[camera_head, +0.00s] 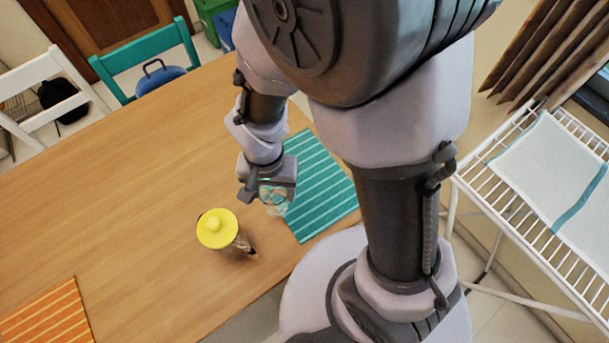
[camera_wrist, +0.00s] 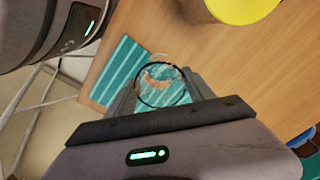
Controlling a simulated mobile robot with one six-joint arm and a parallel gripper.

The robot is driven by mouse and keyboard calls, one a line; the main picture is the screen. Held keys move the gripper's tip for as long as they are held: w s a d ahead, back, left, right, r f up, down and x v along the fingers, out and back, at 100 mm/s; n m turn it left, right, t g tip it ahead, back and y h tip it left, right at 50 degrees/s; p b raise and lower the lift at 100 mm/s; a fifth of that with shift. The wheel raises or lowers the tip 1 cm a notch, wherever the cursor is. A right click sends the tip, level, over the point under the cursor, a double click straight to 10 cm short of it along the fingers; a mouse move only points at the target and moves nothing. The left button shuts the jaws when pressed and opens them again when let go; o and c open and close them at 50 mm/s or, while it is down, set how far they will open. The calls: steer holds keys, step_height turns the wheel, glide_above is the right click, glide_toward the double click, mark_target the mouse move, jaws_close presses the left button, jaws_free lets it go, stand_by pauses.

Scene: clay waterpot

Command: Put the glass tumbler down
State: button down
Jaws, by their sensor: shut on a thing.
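The clear glass tumbler (camera_head: 276,205) is between the fingers of my gripper (camera_head: 268,190), over the left edge of the teal striped mat (camera_head: 318,190). In the wrist view the tumbler (camera_wrist: 160,82) shows its dark round rim between the fingers of my gripper (camera_wrist: 165,95), with the teal mat (camera_wrist: 105,75) behind it. My gripper is shut on the tumbler. I cannot tell whether its base touches the mat or the table.
A jug with a yellow lid (camera_head: 217,228) stands on the wooden table (camera_head: 130,180) just left of the tumbler. An orange striped mat (camera_head: 48,312) lies at the lower left. A white wire rack (camera_head: 520,220) with a cloth stands at right. Much of the table is clear.

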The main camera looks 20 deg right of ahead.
steer(key=shift+m, duration=0.7)
steer(key=shift+w+d+f+b, duration=0.85)
steer(key=shift+w+d, duration=0.4)
steer(key=shift+d, duration=0.4)
steer(key=shift+w+d+f+b, duration=0.6)
steer(key=shift+w+d+f, duration=0.55)
steer(key=shift+d, duration=0.55)
steer(key=shift+w+d+f+b, duration=0.8)
steer(key=shift+w+d, duration=0.6)
steer(key=shift+d, duration=0.25)
steer(key=shift+f, duration=0.2)
steer(key=shift+c, duration=1.9)
jaws_free()
